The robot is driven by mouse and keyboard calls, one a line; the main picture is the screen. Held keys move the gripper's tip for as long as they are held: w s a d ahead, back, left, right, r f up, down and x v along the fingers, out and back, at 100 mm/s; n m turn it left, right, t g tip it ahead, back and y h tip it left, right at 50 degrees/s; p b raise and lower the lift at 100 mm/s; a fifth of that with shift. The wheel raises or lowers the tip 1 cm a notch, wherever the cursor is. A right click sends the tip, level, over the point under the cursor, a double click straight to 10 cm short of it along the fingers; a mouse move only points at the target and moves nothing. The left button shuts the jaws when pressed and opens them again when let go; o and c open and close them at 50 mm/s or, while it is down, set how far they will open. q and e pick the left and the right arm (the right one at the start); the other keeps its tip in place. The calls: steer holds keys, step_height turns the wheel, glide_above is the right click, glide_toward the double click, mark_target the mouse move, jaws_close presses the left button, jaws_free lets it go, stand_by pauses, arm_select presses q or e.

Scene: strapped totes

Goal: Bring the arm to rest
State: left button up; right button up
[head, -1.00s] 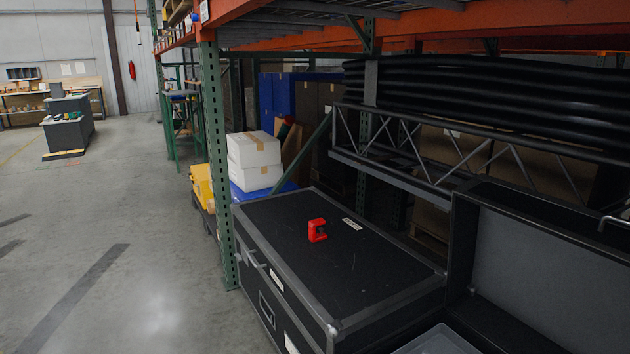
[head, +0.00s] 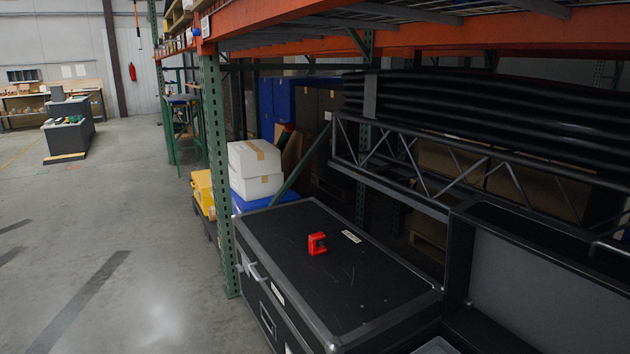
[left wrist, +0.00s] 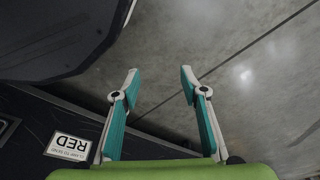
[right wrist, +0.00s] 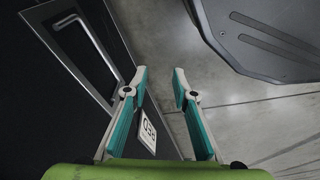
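In the left wrist view my left gripper (left wrist: 160,78) is open, with its two teal-padded fingers apart and nothing between them. In the right wrist view my right gripper (right wrist: 160,78) is open and empty, its fingertips a smaller gap apart. Both hang over grey concrete floor beside a dark surface. A label reading RED (left wrist: 69,147) lies left of the left fingers; a similar label, partly hidden by a finger, shows in the right wrist view (right wrist: 149,132). Neither arm shows in the head view.
A black flight case (head: 380,277) with a red clamp (head: 317,244) on its lid stands by a green rack post (head: 217,170). An open case (head: 535,265) is at right. White boxes (head: 255,170) sit behind. Open floor (head: 110,220) lies at left.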

arm_select(q)
steer(key=s+a+f+p, duration=0.1)
steer(key=s+p, duration=0.4)
steer(key=s, duration=0.3)
steer(key=s+a+f+g+p, duration=0.1)
steer(key=s+a+p, duration=0.1)
steer(key=s+p, duration=0.4)
steer(key=s, duration=0.2)
steer(key=shift+s+f, duration=0.4)
arm_select(e)
steer(key=s+d+f, duration=0.1)
steer(key=s, duration=0.7)
steer(key=s+d+f+g, duration=0.1)
steer(key=s+d, duration=0.1)
steer(key=s, duration=0.6)
steer(key=shift+s+f, duration=0.4)
